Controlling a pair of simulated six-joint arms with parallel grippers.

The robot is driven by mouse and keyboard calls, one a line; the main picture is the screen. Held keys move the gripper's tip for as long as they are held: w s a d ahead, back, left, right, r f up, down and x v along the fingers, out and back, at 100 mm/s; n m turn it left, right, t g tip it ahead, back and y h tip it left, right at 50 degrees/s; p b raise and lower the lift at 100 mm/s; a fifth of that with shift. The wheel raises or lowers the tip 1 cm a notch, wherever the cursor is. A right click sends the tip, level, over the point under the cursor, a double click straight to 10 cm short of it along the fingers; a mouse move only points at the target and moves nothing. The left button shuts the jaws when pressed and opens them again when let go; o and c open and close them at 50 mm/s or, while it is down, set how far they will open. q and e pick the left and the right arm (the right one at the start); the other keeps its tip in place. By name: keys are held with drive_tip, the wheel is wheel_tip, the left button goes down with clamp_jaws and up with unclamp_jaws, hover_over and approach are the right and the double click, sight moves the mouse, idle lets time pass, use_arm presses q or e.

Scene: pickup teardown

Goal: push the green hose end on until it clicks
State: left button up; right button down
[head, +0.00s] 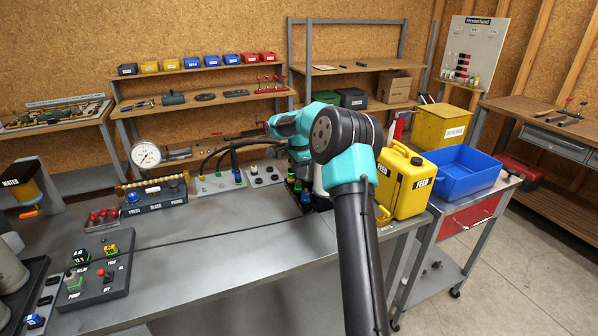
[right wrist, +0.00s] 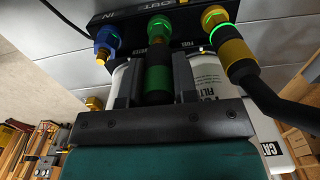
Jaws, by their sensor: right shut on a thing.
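The green hose end (right wrist: 158,74), a dark green sleeve with black ends, is upright between the two fingers of my right gripper (right wrist: 155,82) in the right wrist view. The fingers are shut on it. I cannot tell from this angle whether a small gap is left. In the head view, the right arm reaches over the bench's right end, and its wrist hides most of the hose end. My left gripper is not in view.
On the same block, a yellow hose end (right wrist: 236,54) sits at a green-lit fitting to the right, and a blue fitting (right wrist: 107,40) is to the left. A yellow FEED can (head: 406,182) stands close right of the arm. The bench front (head: 215,245) is clear.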

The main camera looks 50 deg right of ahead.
drive_tip(key=shift+r, duration=2)
